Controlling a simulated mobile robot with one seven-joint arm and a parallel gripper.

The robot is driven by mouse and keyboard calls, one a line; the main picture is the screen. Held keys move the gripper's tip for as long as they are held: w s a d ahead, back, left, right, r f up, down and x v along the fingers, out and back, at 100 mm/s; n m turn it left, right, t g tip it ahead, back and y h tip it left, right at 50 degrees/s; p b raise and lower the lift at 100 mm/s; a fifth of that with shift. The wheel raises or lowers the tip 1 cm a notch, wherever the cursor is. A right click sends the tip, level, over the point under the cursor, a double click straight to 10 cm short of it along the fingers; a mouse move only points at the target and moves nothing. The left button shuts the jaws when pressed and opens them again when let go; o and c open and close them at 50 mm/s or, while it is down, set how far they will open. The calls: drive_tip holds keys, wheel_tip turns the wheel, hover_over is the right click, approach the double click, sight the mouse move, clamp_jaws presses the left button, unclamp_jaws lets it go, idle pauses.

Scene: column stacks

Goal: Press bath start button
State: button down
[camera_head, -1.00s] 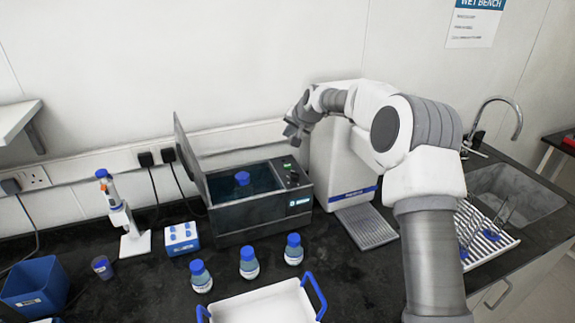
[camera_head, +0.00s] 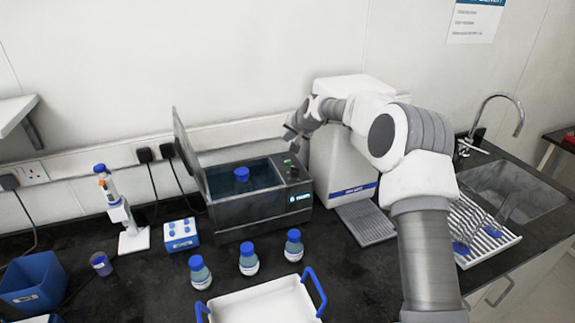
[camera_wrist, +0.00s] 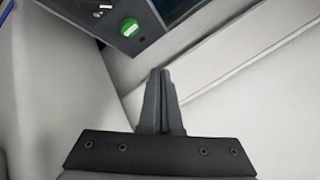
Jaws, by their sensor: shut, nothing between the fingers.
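The water bath (camera_head: 262,212) is a dark box with its lid raised at the left and a blue-capped bottle (camera_head: 242,175) standing in its well. Its control panel is at the right end, with a green button (camera_head: 287,162) on top. In the wrist view the round green button (camera_wrist: 129,27) shows at the upper left, next to a small dark spot. My gripper (camera_head: 290,140) is shut and empty, above the rear of the panel. In the wrist view my gripper's fingertips (camera_wrist: 160,72) point up toward the panel's edge, apart from the button.
A white dispenser (camera_head: 342,145) stands just right of the bath. Several blue-capped bottles (camera_head: 248,258) and a white tray (camera_head: 265,303) are in front. A pipette stand (camera_head: 128,225) and small blue-and-white rack (camera_head: 181,235) are at the left. A sink (camera_head: 515,190) is at the right.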

sight(288, 164)
wheel_tip(288, 164, down, 6)
drive_tip(key=b, duration=0.3)
idle(1.9)
drive_tip(key=shift+f+b, duration=0.35)
drive_tip(key=shift+b, duration=0.2)
drive_tip(key=shift+f+b, duration=0.4)
drive_tip(key=shift+f, duration=0.1)
idle(0.4)
drive_tip(key=shift+r, duration=0.1)
drive_tip(key=shift+r+p, duration=0.35)
drive_tip(key=shift+r, duration=0.4)
drive_tip(key=shift+r+p, duration=1.3)
drive_tip(key=shift+r, duration=1.25)
